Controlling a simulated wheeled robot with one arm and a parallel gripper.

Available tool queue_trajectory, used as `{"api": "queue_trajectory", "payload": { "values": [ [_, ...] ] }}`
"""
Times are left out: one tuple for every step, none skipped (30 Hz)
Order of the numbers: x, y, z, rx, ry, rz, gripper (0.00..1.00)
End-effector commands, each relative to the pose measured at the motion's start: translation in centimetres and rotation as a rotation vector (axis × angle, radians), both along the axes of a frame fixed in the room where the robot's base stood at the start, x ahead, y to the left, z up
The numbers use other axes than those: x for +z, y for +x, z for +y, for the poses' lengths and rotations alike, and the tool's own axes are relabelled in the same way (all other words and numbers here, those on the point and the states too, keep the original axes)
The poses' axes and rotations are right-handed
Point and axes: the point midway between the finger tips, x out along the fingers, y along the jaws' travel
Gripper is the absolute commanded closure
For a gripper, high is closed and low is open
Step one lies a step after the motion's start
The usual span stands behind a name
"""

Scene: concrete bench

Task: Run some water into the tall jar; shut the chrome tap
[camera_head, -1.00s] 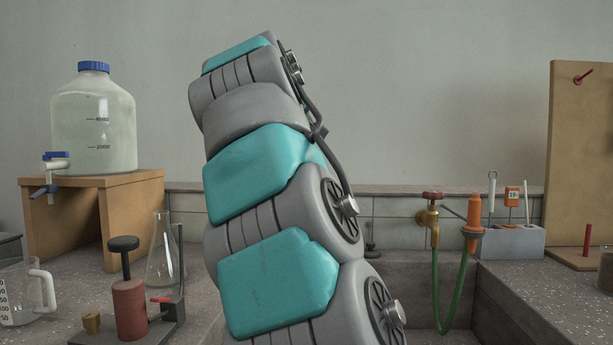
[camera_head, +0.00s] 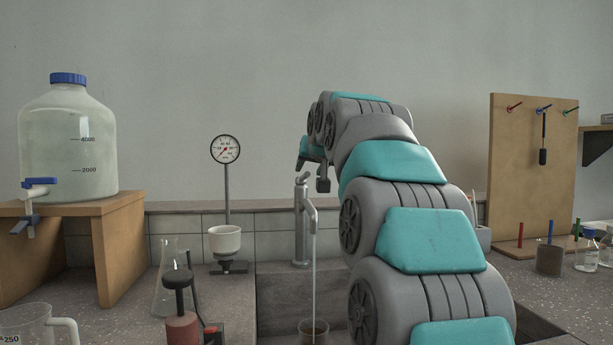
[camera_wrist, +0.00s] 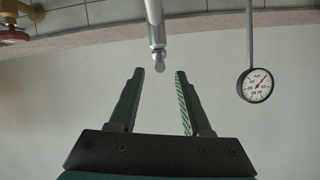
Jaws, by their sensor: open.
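The chrome tap (camera_head: 304,225) stands upright at the back of the sink in the head view, with its small lever at the top. A thin stream of water (camera_head: 315,270) falls from its spout into a glass jar (camera_head: 314,333), cut off by the bottom edge. The water level in it is hard to tell. My gripper (camera_head: 312,172) is just above the tap's top. In the wrist view my gripper (camera_wrist: 160,72) is open and empty, and the tap's rounded lever end (camera_wrist: 159,64) lies between and slightly beyond the fingertips.
A pressure gauge (camera_head: 225,150) on a rod stands left of the tap; a flask (camera_head: 173,280) and a large water carboy (camera_head: 68,145) are further left. A brass tap with red wheel (camera_wrist: 14,32) shows in the wrist view. A pegboard (camera_head: 530,170) stands right.

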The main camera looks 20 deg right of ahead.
Motion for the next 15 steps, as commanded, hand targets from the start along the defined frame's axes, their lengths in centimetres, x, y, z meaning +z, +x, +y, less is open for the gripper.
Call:
{"api": "queue_trajectory", "payload": {
  "values": [
    [-0.3, 0.6, -0.2, -0.001, 0.000, 0.002, 0.52],
    [-0.4, 0.9, -0.2, -0.001, 0.000, 0.002, 0.52],
    [-0.7, 1.4, -0.4, 0.000, 0.000, 0.003, 0.52],
    [-0.8, 1.8, -0.5, 0.000, 0.000, 0.003, 0.52],
    [-1.0, 2.2, -0.6, 0.000, 0.000, 0.003, 0.52],
    [-1.1, 2.7, -0.7, 0.000, -0.001, 0.002, 0.52],
    [-1.3, 3.1, -0.8, 0.000, -0.001, 0.002, 0.52],
    [-1.5, 3.5, -0.9, 0.000, -0.001, 0.002, 0.52],
    [-1.7, 4.0, -1.0, -0.001, -0.002, 0.003, 0.52],
    [-1.9, 4.4, -1.1, 0.000, -0.001, 0.004, 0.52],
    [-2.1, 4.8, -1.2, 0.000, -0.001, 0.005, 0.52],
    [-2.3, 5.2, -1.3, 0.000, -0.001, 0.005, 0.52],
    [-2.4, 5.5, -1.4, 0.000, -0.001, 0.005, 0.52],
    [-2.5, 5.7, -1.5, 0.000, -0.001, 0.004, 0.52],
    [-2.6, 5.9, -1.5, -0.001, -0.002, 0.003, 0.52]
  ]
}}
